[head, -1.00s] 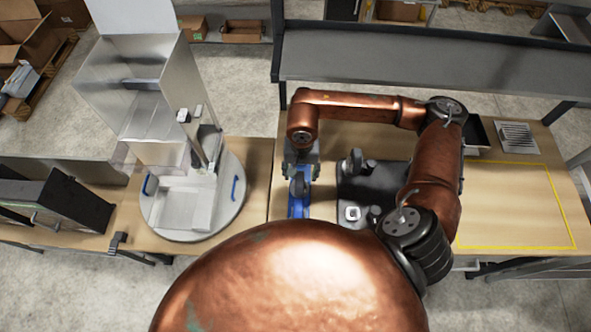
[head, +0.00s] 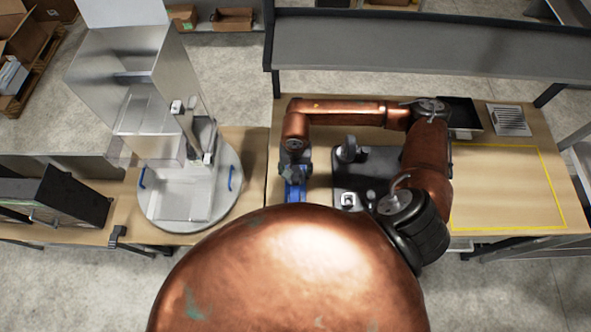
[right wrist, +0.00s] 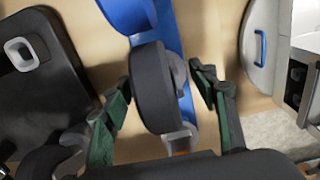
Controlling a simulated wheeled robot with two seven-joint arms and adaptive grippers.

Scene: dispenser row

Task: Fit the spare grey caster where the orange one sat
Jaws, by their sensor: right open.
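A caster with a dark grey wheel (right wrist: 152,90) and light grey fork stands on a blue holder (right wrist: 184,28). My right gripper (right wrist: 160,76) is open, with its green fingers on either side of the wheel and gaps visible. In the head view my right gripper (head: 294,170) is over the blue holder (head: 294,193) and hides most of the caster. A dark base plate (head: 378,163) lies to the right, with an upright dark-wheeled caster (head: 348,151) and a pale square socket (head: 347,200). The socket (right wrist: 21,54) looks empty. No orange caster is clearly visible. My left gripper is out of view.
A metal dispenser (head: 150,90) stands on a round turntable (head: 225,205) at the left. A dark tray (head: 461,113) and a slotted metal piece (head: 509,120) lie at the back right. The yellow-outlined table area (head: 505,185) is clear.

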